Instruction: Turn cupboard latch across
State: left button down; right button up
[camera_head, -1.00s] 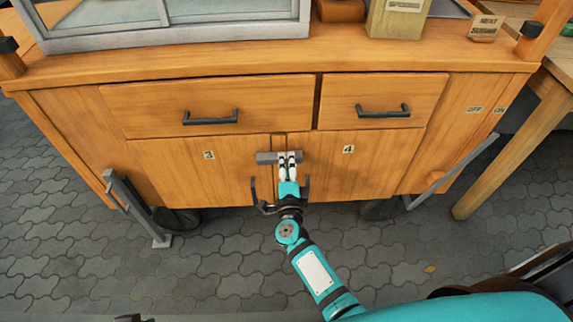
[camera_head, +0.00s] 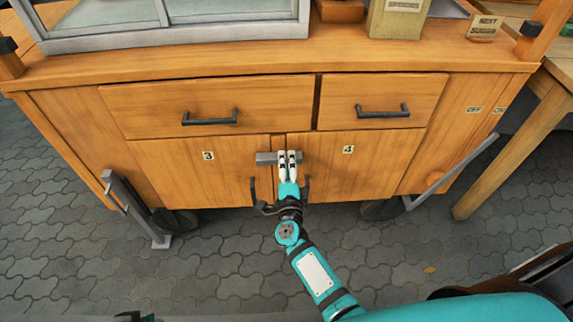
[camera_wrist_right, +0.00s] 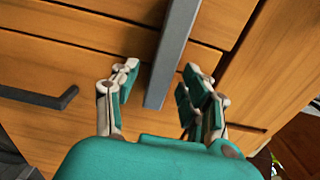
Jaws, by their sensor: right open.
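The latch (camera_head: 265,158) is a short grey bar lying level across the seam between cupboard doors 3 and 4, just below the drawers. It also shows in the right wrist view as a grey bar (camera_wrist_right: 172,55). My right gripper (camera_head: 287,155) is at the latch, in front of its right part, which it partly hides. In the right wrist view the gripper (camera_wrist_right: 160,82) is open with the bar between its fingers, and gaps show on both sides. My left gripper does not show clearly; only a dark and teal sliver is at the bottom edge.
Two dark door pulls (camera_head: 253,190) (camera_head: 307,188) flank my right gripper closely. Dark drawer handles (camera_head: 210,118) (camera_head: 382,111) are above. Grey metal brackets (camera_head: 135,205) (camera_head: 452,172) stand at both sides. The paved floor (camera_head: 225,275) in front is mostly clear.

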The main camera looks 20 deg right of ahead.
jog(key=v, duration=1.2)
